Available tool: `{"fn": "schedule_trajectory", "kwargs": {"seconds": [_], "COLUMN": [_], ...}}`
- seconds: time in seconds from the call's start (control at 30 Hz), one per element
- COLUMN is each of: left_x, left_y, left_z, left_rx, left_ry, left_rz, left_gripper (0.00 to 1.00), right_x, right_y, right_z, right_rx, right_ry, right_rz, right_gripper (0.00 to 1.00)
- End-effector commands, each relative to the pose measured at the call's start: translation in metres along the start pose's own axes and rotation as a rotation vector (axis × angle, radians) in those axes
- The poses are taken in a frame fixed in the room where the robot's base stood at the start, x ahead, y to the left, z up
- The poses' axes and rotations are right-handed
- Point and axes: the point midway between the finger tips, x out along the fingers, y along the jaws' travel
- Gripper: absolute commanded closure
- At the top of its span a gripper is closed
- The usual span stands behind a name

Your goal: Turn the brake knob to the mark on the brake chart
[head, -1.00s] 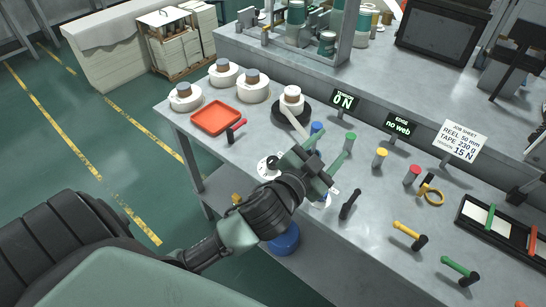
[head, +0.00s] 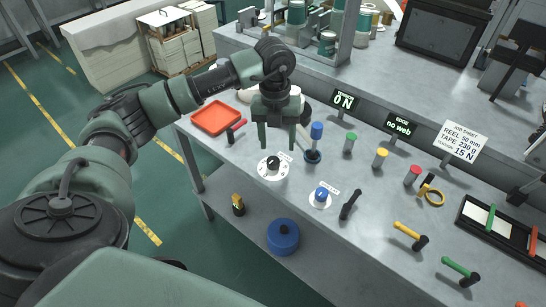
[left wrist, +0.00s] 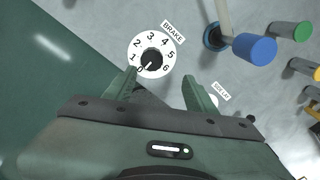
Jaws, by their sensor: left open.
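The brake knob (head: 273,161) is black and sits on a white round dial on the bench. In the left wrist view the brake knob (left wrist: 151,60) is ringed by numbers 0 to 6 and labelled BRAKE. Its white line seems to point near 0. My left gripper (head: 277,141) points down above the dial, open and empty, its fingers apart from the knob. In the left wrist view its fingertips (left wrist: 159,78) are below the knob in the picture. The job sheet (head: 460,141) reads reel 50 mm, tape 230 g, tension 15 N. I cannot make out a brake chart.
A second dial with a blue knob (head: 321,194) lies to the right. A blue-topped post (head: 316,140) stands close to my gripper. The tension display (head: 344,101) reads 0 N; another (head: 399,127) reads "no web". A red tray (head: 216,118) is at left.

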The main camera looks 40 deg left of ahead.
Motion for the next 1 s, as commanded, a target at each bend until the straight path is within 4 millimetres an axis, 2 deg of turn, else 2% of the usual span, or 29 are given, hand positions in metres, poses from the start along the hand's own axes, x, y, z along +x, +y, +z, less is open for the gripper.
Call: {"fn": "schedule_trajectory", "kwargs": {"seconds": [0.1, 0.4, 0.6, 0.93, 1.0], "left_x": [0.002, 0.048, 0.069, 0.074, 0.074], "left_y": [0.013, 0.015, 0.015, 0.015, 0.015], "left_z": [0.005, 0.004, 0.004, 0.005, 0.005], "left_rx": [-0.025, -0.021, -0.022, -0.02, -0.02], "left_ry": [-0.007, -0.004, -0.006, -0.008, -0.008], "left_rz": [0.046, 0.046, 0.043, 0.042, 0.042], "left_gripper": [0.44, 0.44, 0.44, 0.44, 0.64], "right_x": [-0.002, -0.013, -0.017, -0.016, -0.016], "right_y": [0.0, 0.001, 0.001, 0.0, 0.0], "right_z": [0.0, -0.001, -0.001, -0.001, -0.001], "right_rx": [0.001, 0.001, 0.001, 0.001, 0.001], "right_ry": [0.0, -0.001, -0.001, -0.001, -0.001], "right_rz": [0.001, 0.001, 0.001, 0.0, 0.0], "right_gripper": [0.67, 0.67, 0.67, 0.67, 0.67]}}
